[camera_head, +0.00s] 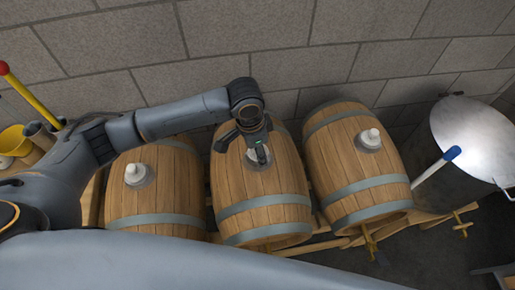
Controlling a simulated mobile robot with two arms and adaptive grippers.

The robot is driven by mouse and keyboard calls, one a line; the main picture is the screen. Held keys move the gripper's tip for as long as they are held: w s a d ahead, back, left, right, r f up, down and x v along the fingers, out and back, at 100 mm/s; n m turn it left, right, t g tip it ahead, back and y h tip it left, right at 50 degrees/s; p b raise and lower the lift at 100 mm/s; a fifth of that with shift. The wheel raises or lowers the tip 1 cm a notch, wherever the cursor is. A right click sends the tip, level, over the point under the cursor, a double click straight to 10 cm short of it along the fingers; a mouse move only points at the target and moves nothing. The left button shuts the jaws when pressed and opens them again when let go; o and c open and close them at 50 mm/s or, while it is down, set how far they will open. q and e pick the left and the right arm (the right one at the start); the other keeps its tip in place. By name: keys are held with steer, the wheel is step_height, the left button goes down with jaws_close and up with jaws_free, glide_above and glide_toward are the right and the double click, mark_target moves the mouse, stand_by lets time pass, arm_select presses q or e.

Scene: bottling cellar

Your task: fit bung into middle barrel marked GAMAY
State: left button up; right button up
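The middle barrel (260,189) lies between two others on a wooden rack. I cannot read a GAMAY mark on any of them. My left gripper (245,148) comes in from the left and points down over the top of the middle barrel, at its pale round collar (258,164). The gripper covers most of the collar, and a little white shows beside the fingers. I cannot tell whether that is a bung, nor whether the fingers are closed on it. My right gripper is out of view.
The left barrel (155,200) and the right barrel (355,165) each have a white bung, the left one (135,174) and the right one (370,138). A large metal vessel (475,135) stands at the right. A yellow bucket (14,140) is at far left. A stone wall is behind.

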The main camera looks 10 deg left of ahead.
arm_select(q)
steer(key=shift+s+f, duration=0.4)
steer(key=shift+f, duration=0.3)
steer(key=o, duration=1.1)
steer(key=shift+o, duration=0.8)
steer(key=shift+w+f, duration=0.1)
steer(key=shift+w, duration=0.3)
steer(key=o, duration=0.4)
steer(key=shift+s+r, duration=0.1)
steer(key=shift+r, duration=0.15)
step_height(320, 180, up, 6)
steer(key=p, duration=0.6)
steer(key=shift+f+p, duration=0.15)
steer(key=shift+p, duration=0.25)
steer(key=shift+r+p, duration=0.75)
steer(key=shift+r, duration=0.45)
